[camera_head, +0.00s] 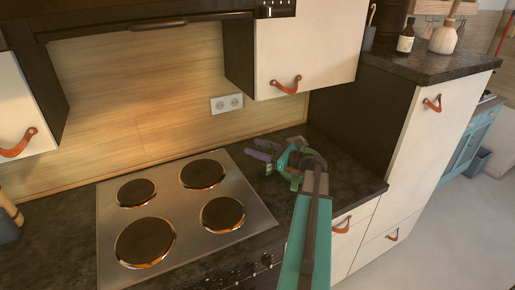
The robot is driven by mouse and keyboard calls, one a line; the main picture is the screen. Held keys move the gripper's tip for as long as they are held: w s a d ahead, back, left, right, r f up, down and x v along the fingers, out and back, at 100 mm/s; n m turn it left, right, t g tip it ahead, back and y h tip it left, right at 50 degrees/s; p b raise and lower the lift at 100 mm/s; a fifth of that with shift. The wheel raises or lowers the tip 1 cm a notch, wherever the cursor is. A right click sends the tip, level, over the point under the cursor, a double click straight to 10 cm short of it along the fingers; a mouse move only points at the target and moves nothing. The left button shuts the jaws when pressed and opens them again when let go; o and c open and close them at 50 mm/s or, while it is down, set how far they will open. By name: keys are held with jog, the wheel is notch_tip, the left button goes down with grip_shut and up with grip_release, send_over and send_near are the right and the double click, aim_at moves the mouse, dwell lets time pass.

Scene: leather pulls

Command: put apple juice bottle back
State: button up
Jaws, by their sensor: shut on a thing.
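My gripper (255,150) is over the dark worktop (348,172), right of the hob, with its grey-purple fingers pointing left. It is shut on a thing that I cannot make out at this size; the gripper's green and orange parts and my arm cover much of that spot. No bottle clearly shows between the fingers. A small dark brown bottle (405,39) with a white label stands upright on top of the tall cabinet at the upper right, well apart from my gripper. I cannot tell whether it is the apple juice bottle.
The hob (171,210) with several dark burners lies to the left. A cream wall cupboard (308,45) with a leather pull hangs above. The tall cabinet (436,125) bounds the worktop on the right; a pale brush-like object (444,40) stands on it. A wall socket (226,103) is behind.

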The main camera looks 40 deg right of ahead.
aim_at(272, 152)
jog(key=shift+f, duration=0.15)
jog(key=o, duration=1.6)
jog(key=shift+c, duration=0.2)
jog(key=shift+r, duration=0.2)
jog(key=shift+s+f, duration=0.15)
jog(key=shift+s, duration=0.05)
jog(key=b+v, duration=0.4)
jog(key=v, duration=0.5)
jog(key=shift+s+d, duration=0.15)
jog(key=shift+s, duration=0.1)
jog(key=shift+b+v, duration=0.45)
jog(key=shift+v, duration=0.55)
